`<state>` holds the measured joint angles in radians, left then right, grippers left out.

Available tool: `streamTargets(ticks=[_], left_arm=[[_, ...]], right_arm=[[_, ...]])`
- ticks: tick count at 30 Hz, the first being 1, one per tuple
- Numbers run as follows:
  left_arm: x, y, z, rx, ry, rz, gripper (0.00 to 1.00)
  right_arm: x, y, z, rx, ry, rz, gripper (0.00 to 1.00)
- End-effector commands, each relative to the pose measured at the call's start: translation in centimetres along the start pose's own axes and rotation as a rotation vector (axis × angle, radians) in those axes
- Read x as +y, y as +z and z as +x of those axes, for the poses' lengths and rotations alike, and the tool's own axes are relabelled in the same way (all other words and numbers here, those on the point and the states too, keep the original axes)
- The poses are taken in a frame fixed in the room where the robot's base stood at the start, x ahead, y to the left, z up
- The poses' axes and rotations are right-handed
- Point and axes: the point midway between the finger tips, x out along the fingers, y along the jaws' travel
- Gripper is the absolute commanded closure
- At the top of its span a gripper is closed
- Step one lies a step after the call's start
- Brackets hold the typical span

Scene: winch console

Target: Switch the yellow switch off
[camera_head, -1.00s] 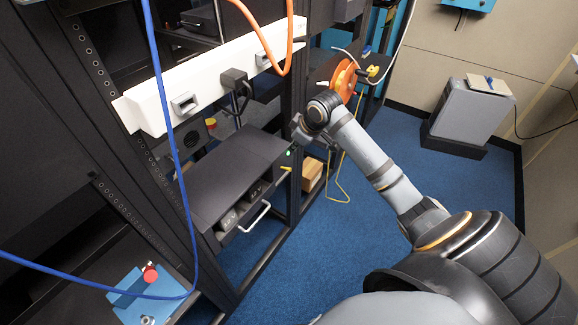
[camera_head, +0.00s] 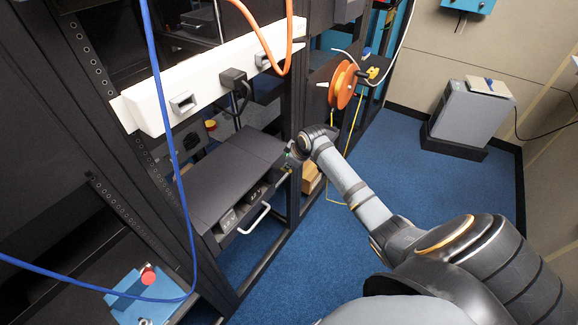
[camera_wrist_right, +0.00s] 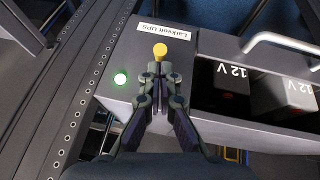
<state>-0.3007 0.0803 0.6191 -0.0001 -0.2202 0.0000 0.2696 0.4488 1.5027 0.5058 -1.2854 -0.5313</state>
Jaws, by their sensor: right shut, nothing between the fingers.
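The yellow switch (camera_wrist_right: 160,50) shows as a small round yellow cap on the front of the dark grey UPS unit (camera_wrist_right: 210,42) in the right wrist view. A lit green lamp (camera_wrist_right: 120,79) is beside it. My right gripper (camera_wrist_right: 160,72) is shut and empty, its fingertips just short of the yellow cap in the picture; I cannot tell whether they touch it. In the head view the right gripper (camera_head: 291,156) is at the right end of the UPS unit (camera_head: 228,170), small and partly hidden by its own wrist. My left gripper is not in view.
An open bay with 12 V batteries (camera_wrist_right: 287,95) and a white handle (camera_head: 255,218) adjoin the switch. A black rack post (camera_wrist_right: 80,85) stands close on the other side. An orange reel (camera_head: 343,84) is behind my arm.

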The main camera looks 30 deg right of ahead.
Motion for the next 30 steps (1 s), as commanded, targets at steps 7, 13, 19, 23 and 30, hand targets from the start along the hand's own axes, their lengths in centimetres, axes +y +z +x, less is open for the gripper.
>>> streamTargets(ticks=[7,13,19,23,30], left_arm=[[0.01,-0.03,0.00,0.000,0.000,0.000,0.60],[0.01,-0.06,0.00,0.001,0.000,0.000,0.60],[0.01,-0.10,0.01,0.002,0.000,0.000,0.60],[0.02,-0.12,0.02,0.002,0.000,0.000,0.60],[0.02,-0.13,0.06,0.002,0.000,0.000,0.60]], right_arm=[[0.02,0.31,0.31,0.002,0.000,0.000,1.00],[0.02,0.33,0.30,0.003,0.001,0.000,1.00],[-0.01,0.58,0.45,0.035,0.006,0.005,1.00],[-0.01,0.53,0.49,0.058,0.008,0.008,1.00],[-0.07,0.63,0.62,0.096,0.013,0.014,1.00]])
